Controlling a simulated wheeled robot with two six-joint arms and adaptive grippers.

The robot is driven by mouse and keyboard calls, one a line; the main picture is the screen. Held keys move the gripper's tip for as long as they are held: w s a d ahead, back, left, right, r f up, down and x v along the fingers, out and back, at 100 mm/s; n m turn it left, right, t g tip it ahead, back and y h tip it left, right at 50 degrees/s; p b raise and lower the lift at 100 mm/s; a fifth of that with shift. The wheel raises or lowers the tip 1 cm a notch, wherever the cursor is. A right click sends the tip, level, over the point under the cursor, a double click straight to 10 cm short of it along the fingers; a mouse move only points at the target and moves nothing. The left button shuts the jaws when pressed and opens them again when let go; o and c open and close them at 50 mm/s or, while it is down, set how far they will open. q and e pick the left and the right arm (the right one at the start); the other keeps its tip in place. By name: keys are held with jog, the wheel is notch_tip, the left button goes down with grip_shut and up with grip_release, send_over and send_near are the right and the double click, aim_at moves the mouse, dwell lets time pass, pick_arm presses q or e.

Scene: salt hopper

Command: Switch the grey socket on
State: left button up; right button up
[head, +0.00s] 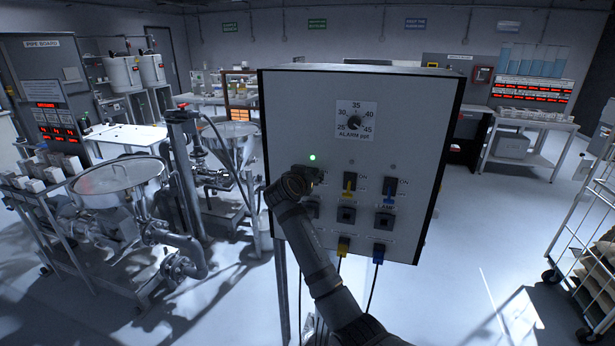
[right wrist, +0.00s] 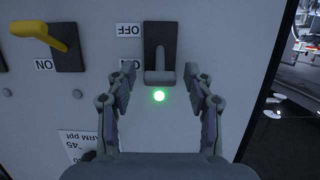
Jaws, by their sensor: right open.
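The grey socket's switch (right wrist: 161,45) is on the upright panel (head: 290,100), between my right fingertips in the right wrist view, which shows the panel upside down. Its grey lever is tipped toward the green lamp (right wrist: 159,96), away from the OFF label (right wrist: 129,30); this looks like the ON side. The lamp is lit, also in the head view (head: 312,157). My right gripper (head: 308,178) is open at the panel, its fingers either side of the switch; touch cannot be told. In the head view my arm partly hides the grey socket (head: 313,208). My left gripper is out of view.
To the right of the grey switch are a yellow switch (head: 349,185) and a blue switch (head: 388,194), levers down, lamps dark. Plugs and cables hang below. A dial (head: 354,120) is above. A steel hopper (head: 118,178) stands left; a trolley (head: 590,215) stands right.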

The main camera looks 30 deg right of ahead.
jog(key=v, duration=1.2)
jog(key=shift+w, duration=0.1)
